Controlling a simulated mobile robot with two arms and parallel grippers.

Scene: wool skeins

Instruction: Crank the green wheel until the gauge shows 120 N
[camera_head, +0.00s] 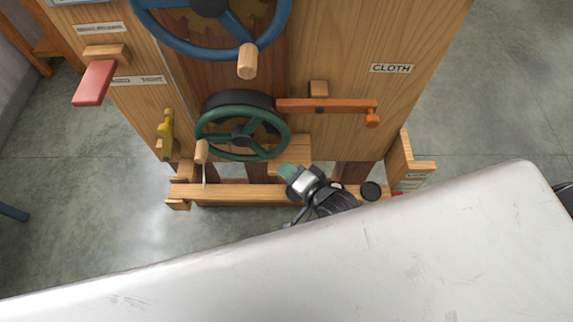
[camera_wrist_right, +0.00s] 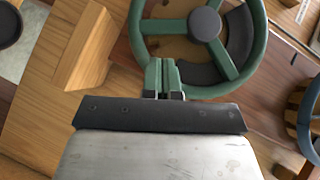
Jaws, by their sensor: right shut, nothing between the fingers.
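The green wheel (camera_head: 283,135) is mounted on the front of a wooden machine, with its wooden crank handle (camera_head: 201,151) at the lower left of the rim. The wheel also shows at the top of the right wrist view (camera_wrist_right: 236,72). No gauge dial can be made out in either view. My right gripper (camera_head: 286,171) is just below and right of the wheel, away from the crank handle. In the right wrist view its green fingers (camera_wrist_right: 164,72) are shut with nothing between them, overlapping the near rim; whether they touch it I cannot tell. My left gripper is not in view.
A larger blue wheel (camera_head: 178,45) with a wooden handle (camera_head: 247,61) is above. An orange lever (camera_head: 325,106) sticks out to the right, a red lever (camera_head: 94,83) to the left. A yellow lever (camera_head: 167,133) is left of the green wheel. A wooden beam (camera_head: 235,194) runs below.

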